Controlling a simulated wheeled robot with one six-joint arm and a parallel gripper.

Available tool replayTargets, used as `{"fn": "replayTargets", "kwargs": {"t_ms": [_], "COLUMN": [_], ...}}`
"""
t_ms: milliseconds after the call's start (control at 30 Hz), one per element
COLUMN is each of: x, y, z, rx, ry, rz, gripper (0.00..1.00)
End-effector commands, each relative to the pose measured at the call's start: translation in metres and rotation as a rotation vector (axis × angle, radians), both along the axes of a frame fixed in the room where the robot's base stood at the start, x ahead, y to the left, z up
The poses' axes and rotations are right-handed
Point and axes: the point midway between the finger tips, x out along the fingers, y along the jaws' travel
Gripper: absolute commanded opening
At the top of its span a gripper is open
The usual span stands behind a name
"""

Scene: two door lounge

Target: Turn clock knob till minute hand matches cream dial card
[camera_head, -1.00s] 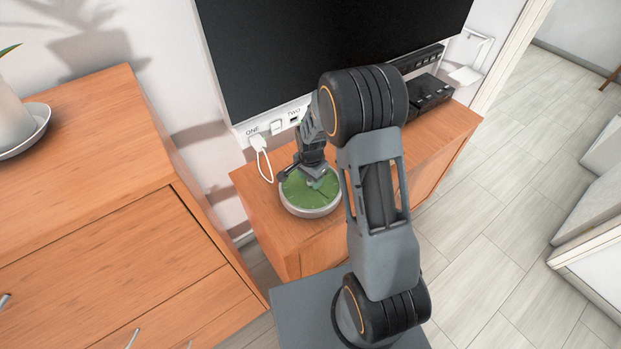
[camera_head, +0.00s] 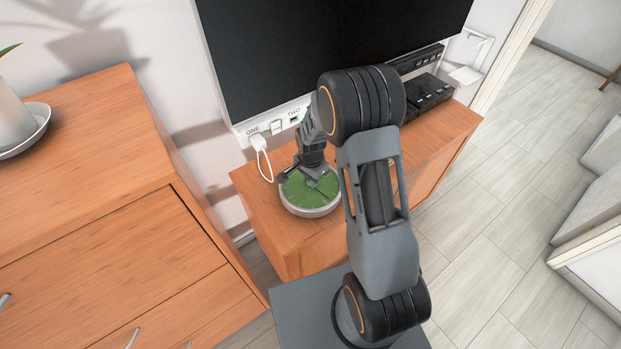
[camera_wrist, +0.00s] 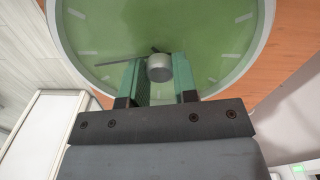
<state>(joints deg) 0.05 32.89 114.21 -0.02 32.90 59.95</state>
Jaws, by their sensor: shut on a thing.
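The clock (camera_head: 312,208) lies face up on the low wooden cabinet, with a green dial and a pale rim. In the wrist view the green clock face (camera_wrist: 110,25) fills the top, with pale hour marks. A grey round knob (camera_wrist: 159,68) stands at its centre. A thin dark hand (camera_wrist: 118,61) points left from the knob. My gripper (camera_wrist: 160,78) is shut on the knob, its green-padded fingers on either side. In the head view my gripper (camera_head: 310,175) is over the dial and covers part of it. I cannot make out a cream dial card.
A black screen (camera_head: 330,45) stands behind the cabinet (camera_head: 290,245). A white plug (camera_head: 258,142) with a cable hangs beside the clock. A black box (camera_head: 428,92) sits at the cabinet's right. A larger wooden dresser (camera_head: 90,190) stands left.

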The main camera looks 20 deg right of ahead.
Motion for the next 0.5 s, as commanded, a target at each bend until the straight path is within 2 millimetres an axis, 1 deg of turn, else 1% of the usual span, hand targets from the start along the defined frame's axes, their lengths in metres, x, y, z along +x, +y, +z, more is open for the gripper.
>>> {"fn": "replayTargets", "kwargs": {"t_ms": [267,500], "x": [0.0001,0.0004], "y": [0.0,0.0], "z": [-0.0008,-0.0014], "rx": [0.0,0.0], "ry": [0.0,-0.002], "rz": [0.061,0.236], "gripper": [0.03,0.03]}}
